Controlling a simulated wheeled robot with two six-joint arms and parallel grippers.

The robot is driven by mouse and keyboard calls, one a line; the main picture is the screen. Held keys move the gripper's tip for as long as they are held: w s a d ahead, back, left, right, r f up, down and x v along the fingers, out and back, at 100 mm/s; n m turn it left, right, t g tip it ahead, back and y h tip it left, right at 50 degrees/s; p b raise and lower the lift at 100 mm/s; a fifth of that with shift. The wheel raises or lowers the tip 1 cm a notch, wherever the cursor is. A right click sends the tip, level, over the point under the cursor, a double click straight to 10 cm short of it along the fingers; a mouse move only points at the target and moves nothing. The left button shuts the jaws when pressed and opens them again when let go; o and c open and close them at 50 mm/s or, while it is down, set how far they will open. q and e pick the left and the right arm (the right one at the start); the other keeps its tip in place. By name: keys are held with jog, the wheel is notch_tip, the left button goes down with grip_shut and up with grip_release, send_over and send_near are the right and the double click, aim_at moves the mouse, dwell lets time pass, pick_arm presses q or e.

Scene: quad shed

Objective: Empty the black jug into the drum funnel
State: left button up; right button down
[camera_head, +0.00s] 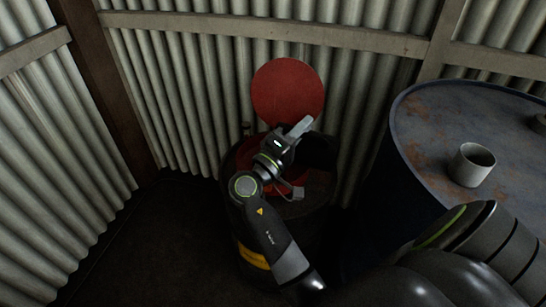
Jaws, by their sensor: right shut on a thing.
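The black jug (319,152) is a dark shape at my right gripper (299,157), mostly hidden behind it. The gripper is shut on it and holds it above the drum. Its mouth and tilt cannot be made out. The red drum funnel (246,152) sits on top of a dark drum (313,212) with a yellow band low on its side. The funnel's round red lid (287,91) stands open behind it. My right arm crosses in front of the funnel and hides much of its bowl. My left gripper is not in view.
A large blue, rusty-topped drum (425,135) stands at the right, with a grey cup (472,165) on it. Corrugated metal walls (190,95) close in behind and at the left. The dark floor (150,245) left of the funnel drum is clear.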

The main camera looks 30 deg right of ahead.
jog(key=shift+s, duration=0.1)
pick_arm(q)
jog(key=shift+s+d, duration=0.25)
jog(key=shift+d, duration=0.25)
pick_arm(e)
jog(key=shift+s+a, duration=0.25)
jog(key=shift+s, duration=0.1)
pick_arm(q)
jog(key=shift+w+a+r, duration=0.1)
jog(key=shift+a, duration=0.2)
pick_arm(e)
jog(key=shift+a+n, duration=0.15)
jog(key=shift+n, duration=0.25)
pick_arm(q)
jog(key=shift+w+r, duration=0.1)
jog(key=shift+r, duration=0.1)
pick_arm(e)
jog(key=shift+w+t, duration=0.15)
jog(key=shift+t, duration=0.25)
